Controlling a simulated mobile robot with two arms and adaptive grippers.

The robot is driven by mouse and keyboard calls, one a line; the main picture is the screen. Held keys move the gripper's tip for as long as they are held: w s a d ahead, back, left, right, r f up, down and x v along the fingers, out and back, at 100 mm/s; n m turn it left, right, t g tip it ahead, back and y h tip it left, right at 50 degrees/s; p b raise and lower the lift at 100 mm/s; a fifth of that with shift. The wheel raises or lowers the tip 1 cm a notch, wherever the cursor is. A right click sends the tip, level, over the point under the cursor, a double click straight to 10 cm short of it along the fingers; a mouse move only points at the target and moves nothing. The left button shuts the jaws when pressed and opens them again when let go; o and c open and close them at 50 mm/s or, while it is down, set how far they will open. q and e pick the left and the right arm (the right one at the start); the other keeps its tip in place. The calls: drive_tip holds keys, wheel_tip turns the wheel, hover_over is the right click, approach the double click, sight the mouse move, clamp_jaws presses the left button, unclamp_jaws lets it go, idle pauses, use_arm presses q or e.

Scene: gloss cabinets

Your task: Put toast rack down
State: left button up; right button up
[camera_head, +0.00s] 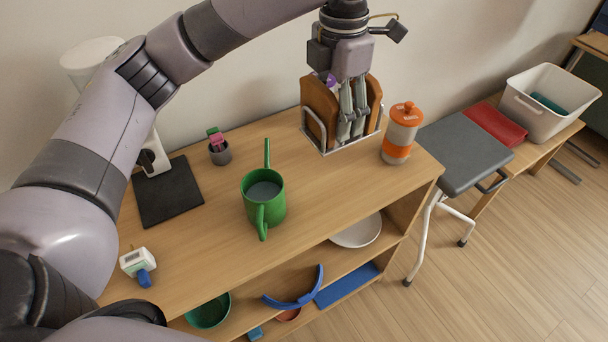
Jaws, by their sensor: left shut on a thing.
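The toast rack (325,152) is a wire frame with slices of brown toast (319,100) in it. It is at the back right of the wooden cabinet top, upright and level. My left gripper (350,132) points down into the middle of the rack, between the toast slices, and is shut on it. The gripper's fingertips partly hide the rack. I cannot tell whether the rack's base touches the top. My right gripper is not in view.
An orange and white bottle (401,133) stands just right of the rack. A small grey cup (219,152) and a black mat (167,192) lie further left. The cabinet top (330,195) is clear in front of the rack.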

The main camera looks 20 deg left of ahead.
use_arm(q)
drive_tip(key=shift+f+b, duration=0.45)
drive_tip(key=shift+f, duration=9.05)
drive_tip(key=o, duration=1.5)
drive_tip(key=shift+f, duration=0.1)
drive_tip(key=shift+c, duration=0.2)
drive_tip(key=shift+r, duration=0.2)
wheel_tip(320, 180, up, 12)
